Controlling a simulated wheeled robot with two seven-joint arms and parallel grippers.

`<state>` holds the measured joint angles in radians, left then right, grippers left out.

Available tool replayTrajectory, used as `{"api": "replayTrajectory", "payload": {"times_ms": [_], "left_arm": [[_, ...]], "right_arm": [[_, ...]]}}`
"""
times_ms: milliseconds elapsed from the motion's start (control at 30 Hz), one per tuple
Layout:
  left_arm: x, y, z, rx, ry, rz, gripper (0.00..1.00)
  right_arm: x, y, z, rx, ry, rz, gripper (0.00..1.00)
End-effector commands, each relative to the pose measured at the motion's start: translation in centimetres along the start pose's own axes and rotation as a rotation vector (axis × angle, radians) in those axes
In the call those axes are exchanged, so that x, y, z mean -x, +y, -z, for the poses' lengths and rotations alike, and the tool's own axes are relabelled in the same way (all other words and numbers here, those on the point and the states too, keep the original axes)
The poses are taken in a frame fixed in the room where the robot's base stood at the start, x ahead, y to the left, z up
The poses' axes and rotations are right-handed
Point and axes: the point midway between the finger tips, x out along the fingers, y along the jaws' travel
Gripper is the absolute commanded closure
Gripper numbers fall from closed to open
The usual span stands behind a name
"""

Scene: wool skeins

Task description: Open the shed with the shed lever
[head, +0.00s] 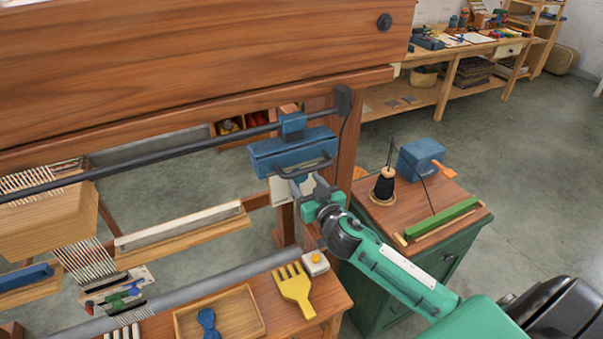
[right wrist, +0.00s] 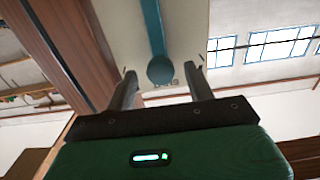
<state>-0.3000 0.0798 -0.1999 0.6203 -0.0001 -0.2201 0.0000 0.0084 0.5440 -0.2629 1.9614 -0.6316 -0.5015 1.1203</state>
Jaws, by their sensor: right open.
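In the right wrist view, a blue lever (right wrist: 156,28) with a round end runs down a pale plate, and I take it as the shed lever. Its round end shows between the two fingers of my right gripper (right wrist: 161,82), which are open; I see no closed grip on it. In the head view my right gripper (head: 306,188) is at the loom's right post, just below a blue block with a dark handle (head: 284,152). The pale plate (head: 281,193) shows partly behind the gripper; the lever itself is hidden there. My left gripper is out of view.
A dark bar (head: 205,137) crosses the loom above the warp threads (head: 88,262). A yellow comb (head: 295,287) and a wooden tray (head: 245,312) lie on the bench below. A green cabinet (head: 374,280) at right carries a black thread spool (head: 384,186) and a blue box (head: 420,158).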

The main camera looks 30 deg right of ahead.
Motion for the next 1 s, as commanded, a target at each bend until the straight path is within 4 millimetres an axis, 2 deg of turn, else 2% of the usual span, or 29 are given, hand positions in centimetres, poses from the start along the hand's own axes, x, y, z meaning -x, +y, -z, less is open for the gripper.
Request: {"api": "replayTrajectory", "payload": {"times_ms": [100, 233, 633, 900, 1000], "left_arm": [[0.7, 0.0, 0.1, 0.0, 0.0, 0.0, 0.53], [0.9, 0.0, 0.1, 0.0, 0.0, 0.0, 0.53], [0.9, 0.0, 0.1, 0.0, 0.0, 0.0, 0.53], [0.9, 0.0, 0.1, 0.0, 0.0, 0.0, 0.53], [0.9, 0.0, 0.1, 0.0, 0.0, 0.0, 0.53]], "right_arm": [[-1.6, 0.0, 0.2, -0.001, 0.0, 0.0, 0.46], [-2.6, 0.0, 0.1, 0.0, 0.0, 0.0, 0.46], [-3.1, 0.0, -0.1, -0.001, -0.001, 0.001, 0.46], [-3.1, 0.0, -0.1, -0.001, -0.001, 0.001, 0.99], [-3.1, 0.0, -0.1, -0.002, -0.001, 0.0, 1.0]]}}
